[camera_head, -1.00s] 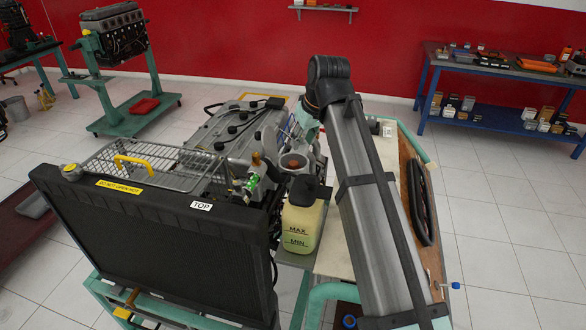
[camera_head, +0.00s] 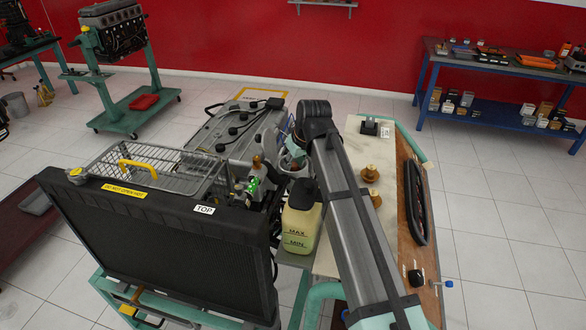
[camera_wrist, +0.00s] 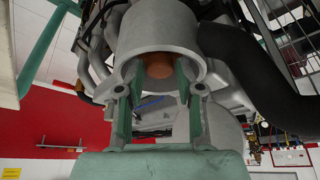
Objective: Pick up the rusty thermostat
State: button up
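In the wrist view, a rusty brown round piece (camera_wrist: 159,63), which looks like the rusty thermostat, sits inside the mouth of a grey metal housing (camera_wrist: 160,32). My gripper (camera_wrist: 156,73) has its two green fingers apart, one on each side of the rusty piece at the housing's mouth. A gap shows at the left finger; the right fingertip looks close to the piece, but I cannot tell if it touches. In the head view my arm hides the rusty piece, and the fingers cannot be made out.
The engine (camera_head: 232,135) stands behind a black radiator (camera_head: 160,245). A coolant tank (camera_head: 301,222) is beside my arm. On the bench (camera_head: 345,147) are two brass-coloured parts (camera_head: 371,173) (camera_head: 375,198) and a black belt (camera_head: 415,200). A thick black hose (camera_wrist: 245,75) runs right of the housing.

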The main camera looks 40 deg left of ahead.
jog(key=shift+w+a+f, duration=0.1)
jog(key=shift+a+f, duration=0.15)
jog(key=shift+f, duration=0.4)
grip_shut()
jog(key=shift+r, duration=0.15)
